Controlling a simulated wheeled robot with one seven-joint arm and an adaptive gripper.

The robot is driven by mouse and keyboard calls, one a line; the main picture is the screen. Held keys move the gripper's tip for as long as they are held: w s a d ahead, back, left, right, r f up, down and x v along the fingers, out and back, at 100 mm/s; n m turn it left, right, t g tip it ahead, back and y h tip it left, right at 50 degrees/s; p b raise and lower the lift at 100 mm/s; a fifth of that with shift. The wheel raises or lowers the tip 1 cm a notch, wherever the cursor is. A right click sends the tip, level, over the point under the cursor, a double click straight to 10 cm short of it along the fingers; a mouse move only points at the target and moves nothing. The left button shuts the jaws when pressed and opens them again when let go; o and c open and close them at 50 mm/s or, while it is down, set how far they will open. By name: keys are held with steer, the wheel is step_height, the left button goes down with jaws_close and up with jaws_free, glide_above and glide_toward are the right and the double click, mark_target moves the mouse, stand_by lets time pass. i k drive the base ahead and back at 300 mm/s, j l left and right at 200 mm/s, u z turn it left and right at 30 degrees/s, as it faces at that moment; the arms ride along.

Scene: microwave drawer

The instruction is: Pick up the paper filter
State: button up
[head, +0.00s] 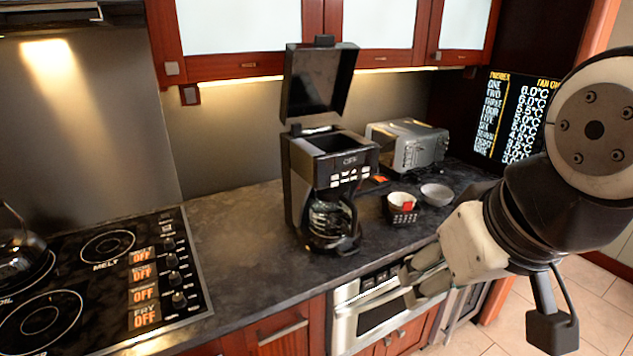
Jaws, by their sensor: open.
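The paper filter (399,198) appears as a small white round cup shape on the counter, right of the coffee maker. It sits in or just behind a small black basket (402,217), and I cannot tell which. A red patch shows at its right side. My gripper (405,285) is open and empty, its fingers pointing left. In the picture it is below the filter, in front of the oven under the counter's front edge, apart from the filter.
A coffee maker (335,172) with its lid raised and a glass carafe stands left of the filter. A grey bowl (436,195) is close on the right. A toaster (407,146) stands behind. The counter (240,240) left of the coffee maker is clear up to the stove (90,270).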

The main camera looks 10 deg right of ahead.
mark_target(396, 199)
steer(key=i+l+z, duration=0.25)
steer(key=i+l, duration=0.35)
steer(key=i+l+z, duration=0.2)
steer(key=i+l, duration=0.25)
steer(key=i, duration=0.25)
